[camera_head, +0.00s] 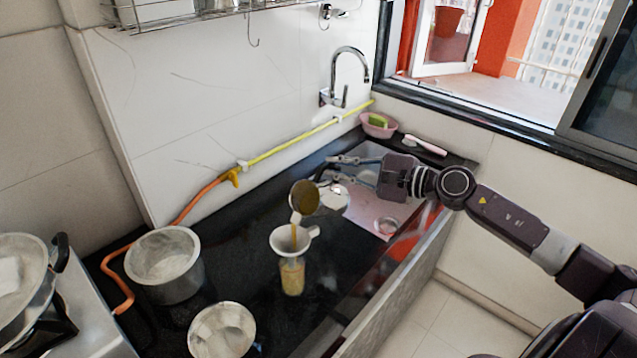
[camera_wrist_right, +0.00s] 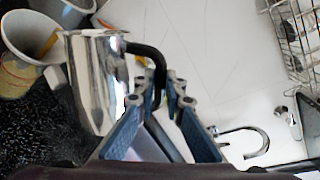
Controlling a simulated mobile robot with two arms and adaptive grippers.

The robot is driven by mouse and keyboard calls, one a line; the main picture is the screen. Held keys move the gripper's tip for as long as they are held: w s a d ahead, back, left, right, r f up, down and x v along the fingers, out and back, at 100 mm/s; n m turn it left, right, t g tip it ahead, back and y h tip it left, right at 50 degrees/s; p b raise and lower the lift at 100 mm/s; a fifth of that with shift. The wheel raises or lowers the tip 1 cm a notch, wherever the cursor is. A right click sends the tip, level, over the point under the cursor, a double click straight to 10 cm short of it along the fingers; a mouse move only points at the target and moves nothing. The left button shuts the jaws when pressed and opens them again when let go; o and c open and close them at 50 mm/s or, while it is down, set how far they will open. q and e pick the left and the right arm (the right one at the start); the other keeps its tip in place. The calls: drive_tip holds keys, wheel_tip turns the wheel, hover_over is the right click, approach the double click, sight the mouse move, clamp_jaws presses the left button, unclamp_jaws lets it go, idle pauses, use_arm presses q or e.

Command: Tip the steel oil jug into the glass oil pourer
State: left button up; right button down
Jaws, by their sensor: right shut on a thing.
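The steel oil jug (camera_head: 305,198) is tilted above the black counter, with brownish-yellow oil showing in its mouth. My right gripper (camera_head: 338,172) is shut on its black handle, on the right side of the jug. In the right wrist view, the fingers (camera_wrist_right: 172,92) close around the handle of the shiny jug (camera_wrist_right: 98,85). A thin yellow stream runs from the jug's lip into a white funnel (camera_head: 283,240). The funnel sits in the mouth of the glass oil pourer (camera_head: 292,278), which stands upright with yellow oil inside. My left gripper is not in view.
A large metal pot (camera_head: 168,275) and a metal bowl (camera_head: 222,330) stand left of the pourer. A sink (camera_head: 375,205) lies to the right, below the tap (camera_head: 345,75). A yellow-orange hose (camera_head: 280,148) runs along the wall. A pan (camera_head: 22,270) sits at far left.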

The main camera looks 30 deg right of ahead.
drive_tip(key=shift+a+r, duration=0.25)
idle(1.2)
